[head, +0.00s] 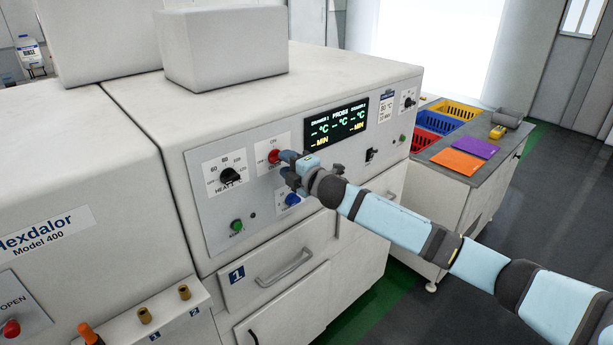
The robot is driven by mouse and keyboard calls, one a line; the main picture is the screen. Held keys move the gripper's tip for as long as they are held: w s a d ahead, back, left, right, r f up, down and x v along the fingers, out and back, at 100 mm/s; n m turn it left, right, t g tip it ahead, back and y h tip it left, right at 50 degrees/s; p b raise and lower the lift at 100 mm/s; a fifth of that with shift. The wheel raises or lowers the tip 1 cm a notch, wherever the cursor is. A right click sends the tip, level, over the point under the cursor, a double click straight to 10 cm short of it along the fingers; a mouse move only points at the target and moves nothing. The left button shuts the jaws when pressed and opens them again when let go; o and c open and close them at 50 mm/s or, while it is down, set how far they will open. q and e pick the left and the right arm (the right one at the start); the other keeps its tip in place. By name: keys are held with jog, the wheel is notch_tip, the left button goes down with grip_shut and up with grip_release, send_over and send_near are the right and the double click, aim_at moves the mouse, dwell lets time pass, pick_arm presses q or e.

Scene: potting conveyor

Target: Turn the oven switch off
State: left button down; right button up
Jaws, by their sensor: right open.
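The oven (160,95) is a large white cabinet with a grey control panel on its front. A red switch knob (274,156) sits on a white plate in the panel's middle, with small lettering above it. My right gripper (285,164) is open at this red knob, its fingers close to the knob's right side. I cannot tell whether they touch it or straddle it. The gripper partly hides the plate around the knob. My left gripper is not in view.
Near the gripper are a black heat dial (230,175), a blue knob (292,199) and a green button (237,226). A dark display (336,130) is above right. A drawer handle (285,267) juts out below. A side bench (465,178) holds coloured baskets.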

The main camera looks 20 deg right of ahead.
jog(key=b+v, duration=0.2)
jog(key=v, duration=1)
jog(key=shift+r, duration=0.1)
jog(key=s+a+f+m+g+h, duration=0.1)
jog(key=s+a+f+m, duration=0.2)
jog(key=s+f+m, duration=0.35)
jog(key=s+a+f+m+g, duration=0.25)
jog(key=s+f, duration=0.55)
jog(key=f, duration=0.4)
jog(key=s+a+f+m+g+h, duration=0.1)
jog(key=s+a+f+m, duration=0.2)
jog(key=s+f+m, duration=0.5)
jog(key=s+f+m+g+h, duration=0.1)
jog(key=s+f+m, duration=0.1)
jog(key=s+f, duration=0.6)
jog(key=s, duration=0.3)
jog(key=shift+s+f, duration=0.15)
jog(key=shift+f, duration=0.2)
jog(key=shift+d+g, duration=0.15)
jog(key=shift+g, duration=0.1)
